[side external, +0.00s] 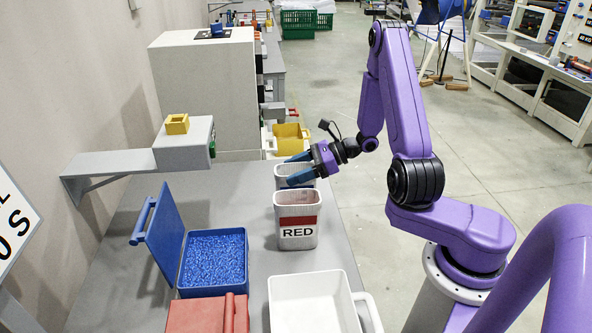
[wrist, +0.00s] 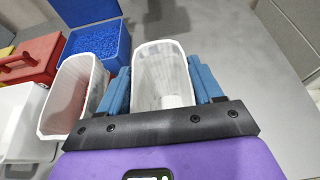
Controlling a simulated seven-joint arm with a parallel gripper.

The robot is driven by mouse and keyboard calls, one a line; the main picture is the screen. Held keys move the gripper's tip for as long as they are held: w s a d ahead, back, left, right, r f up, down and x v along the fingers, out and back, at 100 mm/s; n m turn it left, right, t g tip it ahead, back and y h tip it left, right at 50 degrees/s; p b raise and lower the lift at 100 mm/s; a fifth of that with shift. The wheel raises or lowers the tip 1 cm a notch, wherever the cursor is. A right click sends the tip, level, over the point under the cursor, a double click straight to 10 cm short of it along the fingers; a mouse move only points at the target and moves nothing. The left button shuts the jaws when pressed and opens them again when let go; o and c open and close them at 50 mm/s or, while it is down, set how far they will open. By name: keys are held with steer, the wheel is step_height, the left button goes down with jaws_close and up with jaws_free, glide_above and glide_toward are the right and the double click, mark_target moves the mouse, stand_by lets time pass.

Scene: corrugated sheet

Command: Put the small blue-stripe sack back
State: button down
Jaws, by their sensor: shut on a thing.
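No sack with a blue stripe can be made out in either view. My gripper (side external: 290,169) has its blue fingers on either side of a white open-topped bin (side external: 280,179), behind the bin labelled RED. In the wrist view my gripper (wrist: 161,72) is shut on this white bin (wrist: 160,88), one finger against each side. The bin is upright and looks empty; its lower part is hidden, so I cannot tell whether it touches the table. The RED bin (side external: 297,213) stands close in front, also in the wrist view (wrist: 65,95).
A blue box (side external: 213,292) of blue pellets has its lid open at left. A red toolbox (side external: 200,318) and a white container (side external: 310,305) are nearer. A wall shelf (side external: 125,160) juts over the grey table (side external: 235,195). A yellow bin (side external: 290,140) lies beyond.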

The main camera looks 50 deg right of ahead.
steer(key=shift+c, duration=0.8)
jaws_free()
steer(key=shift+f, duration=0.1)
